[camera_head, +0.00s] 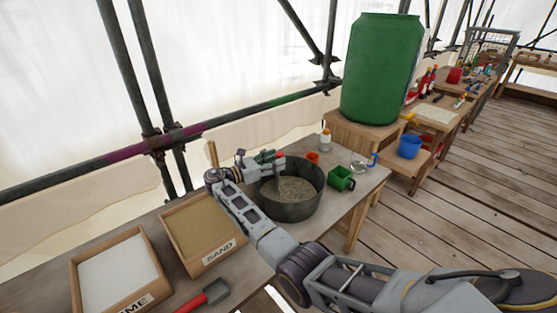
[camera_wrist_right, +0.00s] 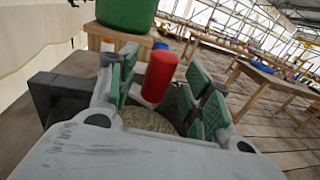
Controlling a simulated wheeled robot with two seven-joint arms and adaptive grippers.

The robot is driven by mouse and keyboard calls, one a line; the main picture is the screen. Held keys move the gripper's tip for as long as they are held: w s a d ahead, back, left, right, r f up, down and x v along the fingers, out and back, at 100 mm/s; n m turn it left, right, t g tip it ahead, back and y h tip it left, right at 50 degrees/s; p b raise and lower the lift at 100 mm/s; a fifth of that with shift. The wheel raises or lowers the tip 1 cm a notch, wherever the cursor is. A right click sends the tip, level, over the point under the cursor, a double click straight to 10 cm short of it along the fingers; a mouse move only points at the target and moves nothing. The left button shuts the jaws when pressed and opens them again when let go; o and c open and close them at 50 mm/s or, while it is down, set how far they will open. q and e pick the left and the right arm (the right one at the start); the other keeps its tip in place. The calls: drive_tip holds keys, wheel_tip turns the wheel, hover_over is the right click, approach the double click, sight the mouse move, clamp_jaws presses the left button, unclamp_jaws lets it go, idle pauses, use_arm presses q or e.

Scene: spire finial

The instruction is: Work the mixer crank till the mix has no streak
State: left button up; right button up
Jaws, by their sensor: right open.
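The mixer is a dark round tub (camera_head: 290,207) on the workbench, holding a grey-beige mix (camera_head: 298,188); any streak is too small to tell. My right gripper (camera_head: 274,157) is over the tub's back-left part, and its arm crosses the bench in front. In the right wrist view, the red crank grip (camera_wrist_right: 160,77) stands between the open green-padded fingers (camera_wrist_right: 155,92), with a gap on at least one side. Part of the mix (camera_wrist_right: 150,121) shows below it. The rest of the crank is mostly hidden by my gripper. My left gripper is not in view.
A sand box (camera_head: 197,228) and a white-filled box (camera_head: 117,275) stand left of the tub, with a red trowel (camera_head: 207,295) in front. A green barrel (camera_head: 382,70) stands behind.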

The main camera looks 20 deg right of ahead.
drive_tip(key=s+a, duration=0.1)
drive_tip(key=a, duration=0.8)
drive_tip(key=shift+s+a, duration=0.15)
drive_tip(key=shift+s, duration=0.05)
idle(0.4)
